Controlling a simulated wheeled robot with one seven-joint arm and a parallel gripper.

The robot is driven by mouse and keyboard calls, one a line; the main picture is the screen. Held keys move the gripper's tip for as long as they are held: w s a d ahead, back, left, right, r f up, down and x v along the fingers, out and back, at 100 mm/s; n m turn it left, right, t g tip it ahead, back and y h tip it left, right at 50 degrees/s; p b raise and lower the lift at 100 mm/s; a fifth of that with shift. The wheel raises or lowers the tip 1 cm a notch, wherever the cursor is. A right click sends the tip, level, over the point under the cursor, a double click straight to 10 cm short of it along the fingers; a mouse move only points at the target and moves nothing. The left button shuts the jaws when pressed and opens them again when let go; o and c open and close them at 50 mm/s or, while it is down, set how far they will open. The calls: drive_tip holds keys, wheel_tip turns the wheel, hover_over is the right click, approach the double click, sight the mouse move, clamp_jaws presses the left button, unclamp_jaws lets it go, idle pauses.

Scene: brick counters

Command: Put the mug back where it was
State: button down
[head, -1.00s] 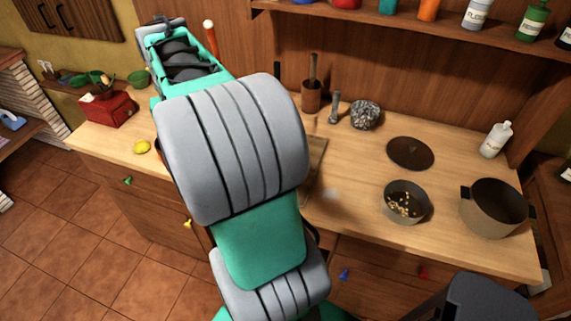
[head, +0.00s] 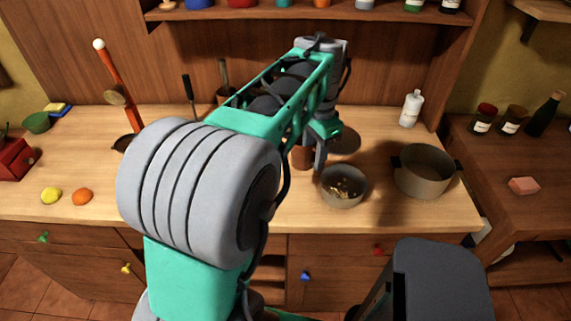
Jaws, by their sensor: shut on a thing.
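My gripper (head: 319,152) is at the end of the arm, reaching over the counter just left of and behind the grey pot. It is shut on a small reddish-brown thing that looks like the mug (head: 302,158). The arm and fingers hide much of it, and its handle does not show. I cannot tell whether its base touches the counter.
A grey pot (head: 343,187) with yellowish bits inside stands close in front of my gripper. A dark round lid (head: 345,141) lies behind. A larger pot (head: 424,171) and white bottle (head: 411,109) are to the right. A shelf (head: 300,14) runs above.

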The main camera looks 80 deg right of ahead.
drive_tip(key=w+d+f+p, duration=0.1)
drive_tip(key=w+d+f, duration=0.1)
drive_tip(key=d+f, duration=0.1)
drive_tip(key=w+d+f+p, duration=0.1)
drive_tip(key=w+d+f, duration=0.2)
drive_tip(key=f, duration=0.1)
drive_tip(key=w+d+f+p, duration=0.2)
drive_tip(key=w+d+f, duration=0.1)
drive_tip(key=f, duration=0.1)
drive_tip(key=shift+d+f, duration=0.1)
drive_tip(key=shift+f, duration=0.1)
drive_tip(key=shift+s+f, duration=0.1)
drive_tip(key=shift+f, duration=0.35)
drive_tip(key=c, duration=1)
unclamp_jaws()
drive_tip(key=shift+o, duration=0.2)
drive_tip(key=shift+r, duration=0.1)
